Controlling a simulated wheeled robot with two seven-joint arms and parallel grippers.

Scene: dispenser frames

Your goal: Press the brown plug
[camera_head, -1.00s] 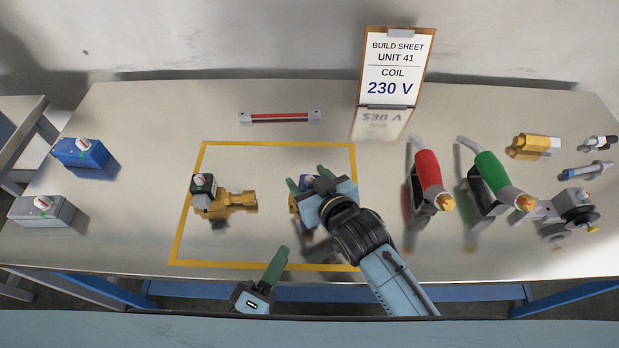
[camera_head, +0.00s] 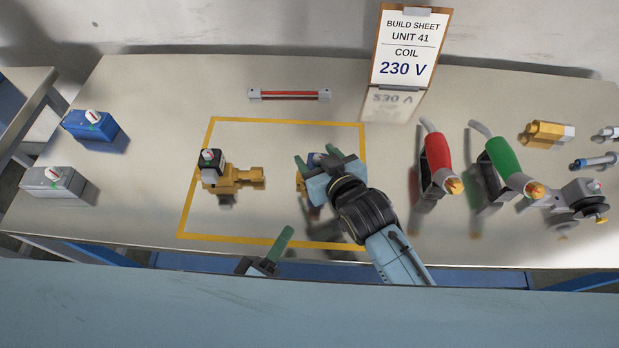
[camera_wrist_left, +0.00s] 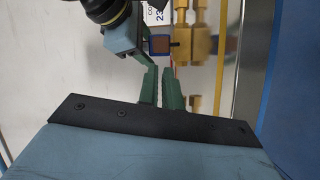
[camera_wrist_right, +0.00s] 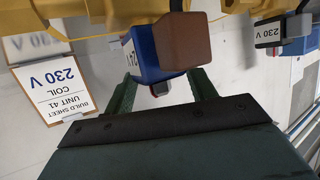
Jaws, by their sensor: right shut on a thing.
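The brown plug (camera_wrist_right: 182,42) is a square brown block on the near end of a blue coil (camera_wrist_right: 147,62) labelled 24 V. In the left wrist view the plug (camera_wrist_left: 161,45) faces me, beside a brass valve body (camera_wrist_left: 201,45). My right gripper (camera_wrist_right: 165,92) is shut on the blue coil; in the head view this gripper (camera_head: 317,160) hides most of the coil and the plug. My left gripper (camera_wrist_left: 161,88) looks shut and empty, its fingers close together. In the head view it is low (camera_head: 284,238), near the table's front edge, apart from the plug.
A second brass valve (camera_head: 235,178) with a black 230 V coil (camera_head: 211,161) stands left inside the yellow outline (camera_head: 190,205). Blue (camera_head: 92,127) and grey (camera_head: 55,181) boxes lie far left. Red (camera_head: 436,155) and green (camera_head: 503,160) tools stand right. The build sheet (camera_head: 411,45) reads 230 V.

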